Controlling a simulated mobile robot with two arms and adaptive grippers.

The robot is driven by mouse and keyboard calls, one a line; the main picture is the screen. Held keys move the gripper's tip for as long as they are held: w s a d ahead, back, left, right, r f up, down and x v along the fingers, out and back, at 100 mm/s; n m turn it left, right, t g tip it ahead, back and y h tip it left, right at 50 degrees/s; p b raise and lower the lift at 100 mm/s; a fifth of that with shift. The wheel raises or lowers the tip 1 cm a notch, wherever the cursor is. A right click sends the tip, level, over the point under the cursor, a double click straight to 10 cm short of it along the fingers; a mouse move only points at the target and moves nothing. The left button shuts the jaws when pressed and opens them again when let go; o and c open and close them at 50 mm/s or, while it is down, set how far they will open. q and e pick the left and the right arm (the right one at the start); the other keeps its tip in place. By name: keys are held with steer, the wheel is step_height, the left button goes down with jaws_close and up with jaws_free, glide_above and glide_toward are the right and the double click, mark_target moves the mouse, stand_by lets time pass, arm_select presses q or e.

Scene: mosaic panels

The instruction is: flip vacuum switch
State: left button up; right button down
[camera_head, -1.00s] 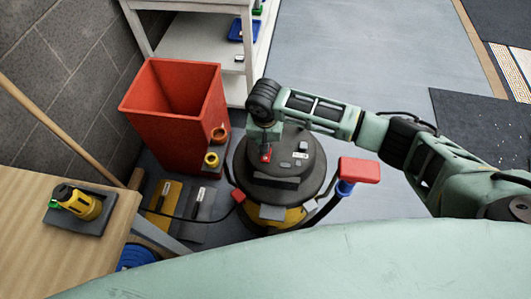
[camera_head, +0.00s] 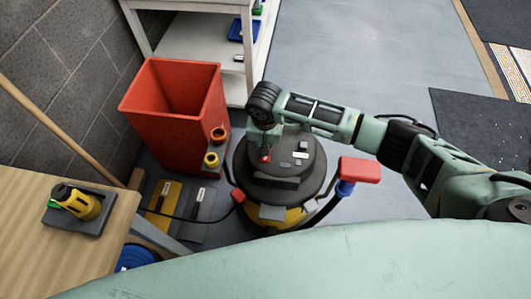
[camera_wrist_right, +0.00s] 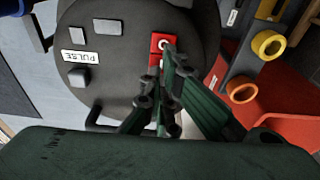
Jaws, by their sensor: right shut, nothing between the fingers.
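The vacuum (camera_head: 268,185) stands on the floor, with a round dark grey top and a yellow lower body. Its red switch (camera_head: 265,156) sits on the left part of the top. The switch also shows in the right wrist view (camera_wrist_right: 160,42), with a white mark on it. My right gripper (camera_wrist_right: 166,58) is shut and empty, its fingertips at the red switch and covering part of it. I cannot tell whether they press on it. In the head view the right arm reaches in from the right, its wrist above the switch. My left gripper is not in view.
A red bin (camera_head: 178,115) stands just left of the vacuum. A white shelf (camera_head: 195,45) is behind. A wooden table (camera_head: 85,235) with a yellow tool (camera_head: 78,202) is at the left. A red block on a blue post (camera_head: 360,170) stands right of the vacuum.

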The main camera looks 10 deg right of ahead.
steer(key=shift+f, duration=0.75)
steer(key=shift+s, duration=0.1)
steer(key=shift+r+p, duration=0.65)
steer(key=shift+p, duration=0.05)
steer(key=shift+r+p, duration=0.6)
steer(key=shift+p, duration=0.05)
step_height(320, 180, up, 5)
steer(key=p, duration=0.5)
steer(key=shift+f+p, duration=0.15)
steer(key=shift+p, duration=0.2)
steer(key=shift+f, duration=0.1)
